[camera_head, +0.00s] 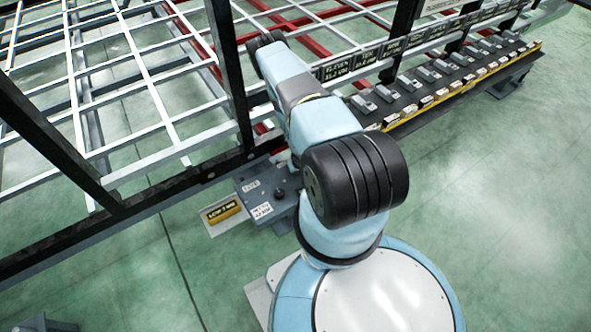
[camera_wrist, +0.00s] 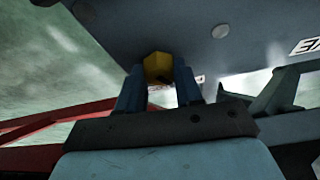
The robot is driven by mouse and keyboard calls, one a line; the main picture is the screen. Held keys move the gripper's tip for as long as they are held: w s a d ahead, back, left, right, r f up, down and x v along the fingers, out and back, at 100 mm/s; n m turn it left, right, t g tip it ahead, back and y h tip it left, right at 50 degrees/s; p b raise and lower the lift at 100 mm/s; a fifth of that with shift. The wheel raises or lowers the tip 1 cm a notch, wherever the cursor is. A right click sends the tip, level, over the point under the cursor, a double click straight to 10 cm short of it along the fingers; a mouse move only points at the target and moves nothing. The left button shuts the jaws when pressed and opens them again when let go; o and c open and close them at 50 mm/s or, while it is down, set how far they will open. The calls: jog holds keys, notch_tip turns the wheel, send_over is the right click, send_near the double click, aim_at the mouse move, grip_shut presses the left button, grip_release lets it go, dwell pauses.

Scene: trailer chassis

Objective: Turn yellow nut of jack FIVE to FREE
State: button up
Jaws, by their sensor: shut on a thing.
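The yellow nut (camera_wrist: 158,66) shows in the wrist view between the two blue-grey fingers of my gripper (camera_wrist: 158,84). The fingers are shut on its sides. The nut sits against the underside of a grey-blue plate (camera_wrist: 215,60). A label on that plate is cut off at the right edge, so I cannot read the jack's number. In the head view my gripper and the nut are hidden behind my arm and the frame. No FREE mark can be read in either view.
A red beam (camera_wrist: 60,122) lies left of my gripper in the wrist view, and a grey bracket (camera_wrist: 275,90) lies right. In the head view the black chassis frame (camera_head: 75,228) and a shelf of grey blocks (camera_head: 410,110) flank my arm. Green floor is clear at right.

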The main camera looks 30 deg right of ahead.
jog(key=shift+w, duration=0.1)
dwell(0.3)
jog(key=o, duration=1)
jog(key=shift+o, duration=0.2)
jog(key=shift+s+r, duration=0.25)
jog(key=shift+r, duration=0.25)
jog(key=shift+s+r, duration=0.85)
jog(key=s, duration=0.7)
jog(key=s+a, duration=0.1)
jog(key=s, duration=0.3)
